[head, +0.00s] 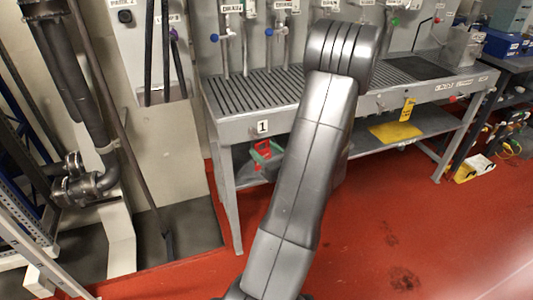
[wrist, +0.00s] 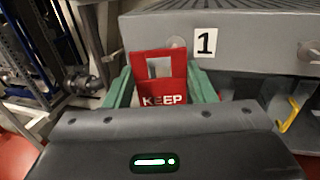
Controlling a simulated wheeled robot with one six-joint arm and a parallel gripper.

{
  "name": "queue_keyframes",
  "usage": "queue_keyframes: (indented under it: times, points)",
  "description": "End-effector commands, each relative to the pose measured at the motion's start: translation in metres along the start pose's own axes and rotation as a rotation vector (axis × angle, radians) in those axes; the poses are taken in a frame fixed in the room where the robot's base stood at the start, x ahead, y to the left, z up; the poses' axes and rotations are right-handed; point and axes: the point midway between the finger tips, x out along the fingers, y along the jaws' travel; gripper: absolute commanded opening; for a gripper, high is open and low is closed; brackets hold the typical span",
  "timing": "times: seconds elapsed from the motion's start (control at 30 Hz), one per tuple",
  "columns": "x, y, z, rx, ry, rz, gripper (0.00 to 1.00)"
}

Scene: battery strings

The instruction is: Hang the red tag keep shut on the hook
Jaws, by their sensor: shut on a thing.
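The red tag (wrist: 160,92) shows white lettering reading KEEP and a rectangular opening near its top. My gripper (wrist: 163,90) has green fingers, one on each side of the tag, and is shut on it. The tag is upright, its lower part hidden by my gripper body. A pale round piece (wrist: 177,43), perhaps the hook's mount, is on the bench front just above the tag, left of the number 1. I cannot tell whether the tag touches it. In the head view the tag (head: 263,147) shows below the bench edge, partly behind my arm.
The grey bench (head: 235,132) with a slatted top has a number 1 plate (head: 263,127) on its front. A yellow tag (head: 407,109) hangs farther right. Pipes (head: 85,100) stand at left. The red floor is open in front.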

Motion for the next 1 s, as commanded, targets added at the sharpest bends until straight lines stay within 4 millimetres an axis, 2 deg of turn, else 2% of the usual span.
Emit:
queue_keyframes:
  times: [1.0]
  points:
    - [0.059, -0.016, -0.004, -0.001, -0.001, 0.000, 0.29]
